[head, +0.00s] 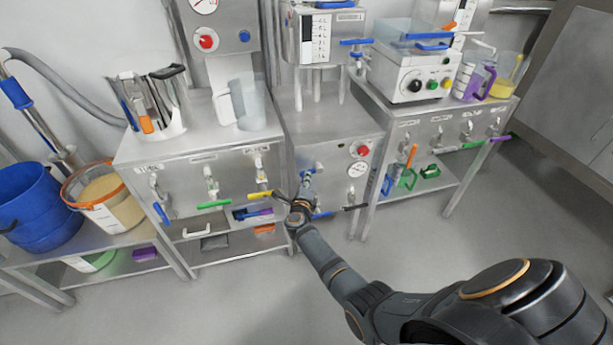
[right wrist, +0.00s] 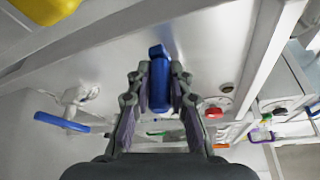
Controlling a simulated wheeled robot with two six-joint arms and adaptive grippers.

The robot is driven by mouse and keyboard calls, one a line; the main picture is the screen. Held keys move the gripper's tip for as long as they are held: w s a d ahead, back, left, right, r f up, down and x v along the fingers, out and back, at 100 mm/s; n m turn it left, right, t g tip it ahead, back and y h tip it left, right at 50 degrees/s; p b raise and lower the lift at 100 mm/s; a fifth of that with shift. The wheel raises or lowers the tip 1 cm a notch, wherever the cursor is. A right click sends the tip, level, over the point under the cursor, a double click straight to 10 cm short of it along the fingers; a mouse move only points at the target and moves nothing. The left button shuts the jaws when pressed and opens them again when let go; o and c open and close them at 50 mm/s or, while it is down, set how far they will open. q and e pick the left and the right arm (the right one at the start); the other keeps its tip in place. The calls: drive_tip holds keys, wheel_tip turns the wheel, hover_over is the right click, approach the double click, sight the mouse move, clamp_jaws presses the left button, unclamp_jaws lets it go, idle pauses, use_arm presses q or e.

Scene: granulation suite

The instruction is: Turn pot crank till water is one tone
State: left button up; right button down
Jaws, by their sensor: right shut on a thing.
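My right gripper (head: 303,195) reaches the front of the middle steel unit (head: 330,130). In the right wrist view its two fingers (right wrist: 160,92) are closed on a blue handle (right wrist: 160,80), which stands between them. In the head view, blue parts (head: 308,174) show just above the fingertips, and the gripper hides much of the handle. I cannot tell for sure which thing is the pot. A shiny steel vessel (head: 167,105) with a dark top handle stands on the left bench. I cannot make out any water or its tone. My left gripper is not in view.
A red knob (head: 363,151) and a gauge are right of the gripper. Valves with coloured levers, such as a green one (head: 213,205) and a yellow one (head: 260,194), line the left bench front. A blue bucket (head: 38,205) stands far left. The floor in front is clear.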

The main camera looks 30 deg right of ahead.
sight(311, 170)
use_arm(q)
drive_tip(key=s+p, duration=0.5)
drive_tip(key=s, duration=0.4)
use_arm(e)
wheel_tip(311, 170, up, 3)
drive_tip(key=m+y, duration=0.1)
drive_tip(key=m, duration=0.1)
drive_tip(key=shift+d+m+y, duration=0.15)
drive_tip(key=shift+m+y, duration=0.15)
drive_tip(key=shift+m, duration=0.1)
drive_tip(key=m+p, duration=0.1)
drive_tip(key=r+m+y+p, duration=0.1)
drive_tip(key=shift+d+r+g+p, duration=0.1)
drive_tip(key=shift+d+g+p, duration=0.15)
drive_tip(key=shift+g+p, duration=0.05)
drive_tip(key=shift+s+d+r+m+y+p, duration=0.1)
drive_tip(key=shift+d+r+m+y+p, duration=0.25)
drive_tip(key=shift+m+y+p, duration=0.45)
use_arm(q)
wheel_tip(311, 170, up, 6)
drive_tip(key=p, duration=0.1)
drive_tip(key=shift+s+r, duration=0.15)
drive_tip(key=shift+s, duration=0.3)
use_arm(e)
drive_tip(key=shift+d+r+m, duration=0.15)
drive_tip(key=shift+m, duration=0.25)
use_arm(q)
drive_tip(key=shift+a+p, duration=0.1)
drive_tip(key=shift+p, duration=0.2)
